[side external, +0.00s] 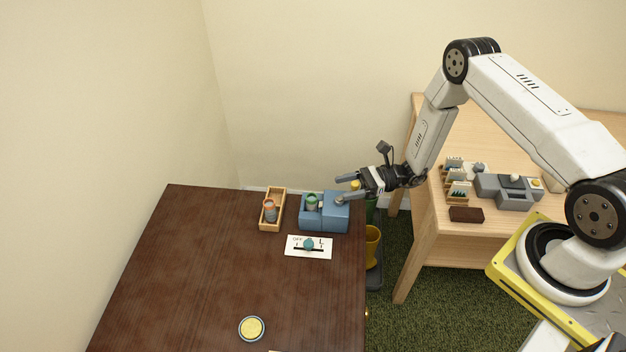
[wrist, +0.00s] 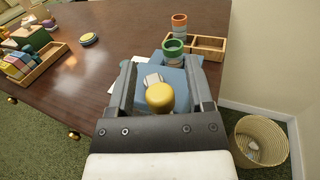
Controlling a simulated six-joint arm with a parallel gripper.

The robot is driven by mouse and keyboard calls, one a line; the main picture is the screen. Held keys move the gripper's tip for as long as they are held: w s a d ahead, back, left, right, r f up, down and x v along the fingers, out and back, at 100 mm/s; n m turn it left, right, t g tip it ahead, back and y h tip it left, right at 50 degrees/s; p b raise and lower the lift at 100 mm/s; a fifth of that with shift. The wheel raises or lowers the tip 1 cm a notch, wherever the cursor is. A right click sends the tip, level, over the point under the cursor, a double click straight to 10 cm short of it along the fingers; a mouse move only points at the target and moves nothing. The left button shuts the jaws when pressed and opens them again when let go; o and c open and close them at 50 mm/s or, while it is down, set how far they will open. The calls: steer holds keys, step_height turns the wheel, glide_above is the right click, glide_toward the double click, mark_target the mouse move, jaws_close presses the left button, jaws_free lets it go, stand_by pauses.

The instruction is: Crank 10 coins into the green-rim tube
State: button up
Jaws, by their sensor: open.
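The blue coin machine (side external: 335,222) stands at the dark table's right edge; its body (wrist: 198,77) also shows in the wrist view. The green-rim tube (side external: 311,202) sits upright at its left part and shows in the wrist view (wrist: 173,50). My gripper (side external: 342,188) is open and empty above the machine's right end. Its fingers (wrist: 160,64) flank the knob.
An orange-rim tube (side external: 269,212) stands in a wooden tray (side external: 278,194) left of the machine. A white card with a teal slider knob (side external: 308,243) lies in front. A yellow disc (side external: 251,328) lies nearer; the table's left is clear. A wicker basket (wrist: 260,138) stands on the floor.

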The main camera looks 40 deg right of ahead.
jaws_close()
steer(key=shift+w+g, duration=0.1)
steer(key=shift+g, duration=0.2)
steer(key=n+g, duration=0.1)
steer(key=g, duration=0.1)
steer(key=n+g+y, duration=0.1)
steer(key=n+g, duration=0.1)
steer(key=g, duration=0.1)
steer(key=w+n+g, duration=0.1)
steer(key=n+g, duration=0.1)
steer(key=shift+w+a+g, duration=0.1)
steer(key=shift+a+g, duration=0.1)
steer(key=shift+g, duration=0.1)
steer(key=shift+w+a+n+g+h, duration=0.15)
steer(key=shift+n+g+h, duration=0.2)
steer(key=shift+n+g, duration=0.8)
steer(key=shift+w+a+n+g+h, duration=0.1)
steer(key=shift+n+g+h, duration=0.2)
steer(key=shift+n+g, duration=0.8)
steer(key=shift+w+a+n+g+h, duration=0.15)
steer(key=shift+n+g+h, duration=0.3)
steer(key=shift+g, duration=1.2)
jaws_free()
